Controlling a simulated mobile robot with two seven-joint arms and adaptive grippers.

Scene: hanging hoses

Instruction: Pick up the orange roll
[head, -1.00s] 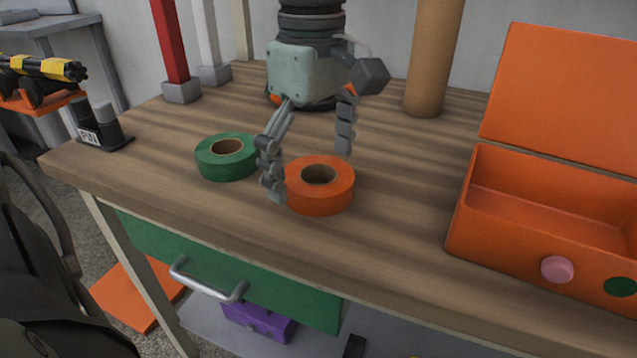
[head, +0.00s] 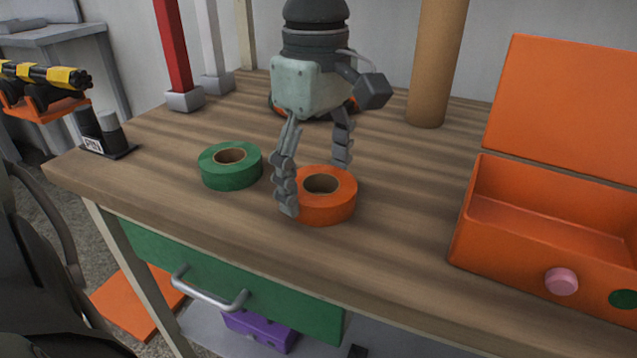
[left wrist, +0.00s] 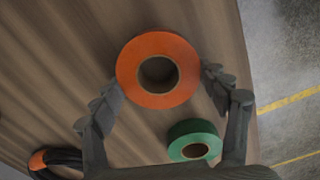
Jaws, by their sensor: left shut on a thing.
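The orange roll (head: 328,208) lies flat on the wooden workbench, right of the green roll (head: 231,175). My left gripper (head: 314,183) reaches down from above, with one finger on the near left side of the orange roll and the other behind it. It is shut on the orange roll, which still appears to rest on the bench. In the left wrist view the orange roll (left wrist: 128,68) sits between the two fingers (left wrist: 161,82), and the green roll (left wrist: 194,129) lies below it. My right gripper is not in view.
An open orange box (head: 500,255) stands at the right. A cardboard tube (head: 437,65) and a red post (head: 176,50) stand at the back. A black holder (head: 107,148) sits at the left corner. Bare bench lies between roll and box.

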